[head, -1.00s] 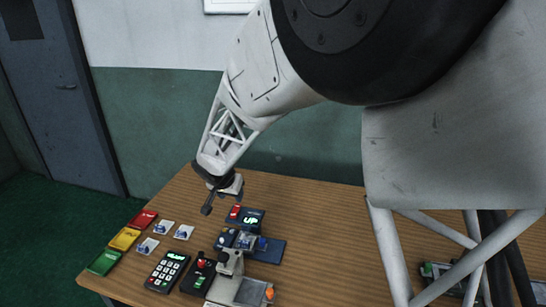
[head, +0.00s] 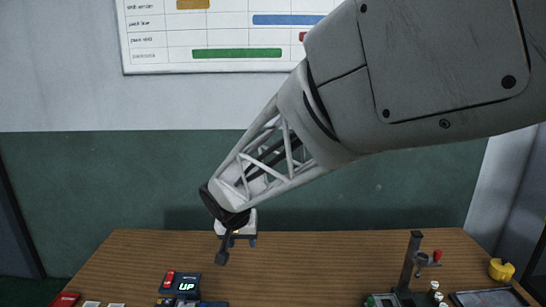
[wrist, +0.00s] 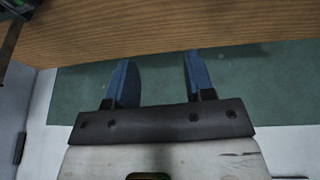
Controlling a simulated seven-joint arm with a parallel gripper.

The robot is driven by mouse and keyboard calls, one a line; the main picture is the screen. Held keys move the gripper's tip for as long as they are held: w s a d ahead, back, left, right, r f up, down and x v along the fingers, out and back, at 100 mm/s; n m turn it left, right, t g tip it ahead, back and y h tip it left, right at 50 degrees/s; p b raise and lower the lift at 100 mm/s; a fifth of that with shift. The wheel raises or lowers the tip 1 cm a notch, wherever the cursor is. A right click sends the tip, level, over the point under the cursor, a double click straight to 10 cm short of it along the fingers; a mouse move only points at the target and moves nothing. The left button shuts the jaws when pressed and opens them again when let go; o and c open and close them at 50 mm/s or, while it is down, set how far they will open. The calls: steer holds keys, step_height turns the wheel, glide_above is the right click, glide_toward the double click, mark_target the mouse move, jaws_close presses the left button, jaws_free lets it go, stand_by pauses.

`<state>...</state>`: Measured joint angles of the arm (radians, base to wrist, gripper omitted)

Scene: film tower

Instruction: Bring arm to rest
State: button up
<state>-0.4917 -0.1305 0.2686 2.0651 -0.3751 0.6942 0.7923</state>
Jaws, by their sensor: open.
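My arm reaches in from the upper right in the head view. My gripper (head: 232,254) hangs from the end of the white lattice forearm, in front of the far part of the wooden table (head: 310,262).
A stand with a red knob (head: 416,262) and a yellow round object (head: 501,270) are at the table's right. A red item (head: 64,300) is at the lower left. The table's middle looks clear. A chart (head: 250,35) hangs on the wall.

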steer(key=s+d+r+g, duration=0.1)
steer(key=s+d+r, duration=0.2)
steer(key=s+d, duration=0.5)
steer(key=s+d+r, duration=0.2)
steer(key=s+d, duration=0.3)
steer(key=d, duration=0.5)
steer(key=s+d, duration=0.4)
steer(key=s, duration=0.3)
steer(key=s+d, duration=0.4)
steer(key=s, duration=0.4)
steer(key=shift+d+f+y, duration=0.15)
steer(key=shift+d+y, duration=0.1)
steer(key=shift+y, duration=0.15)
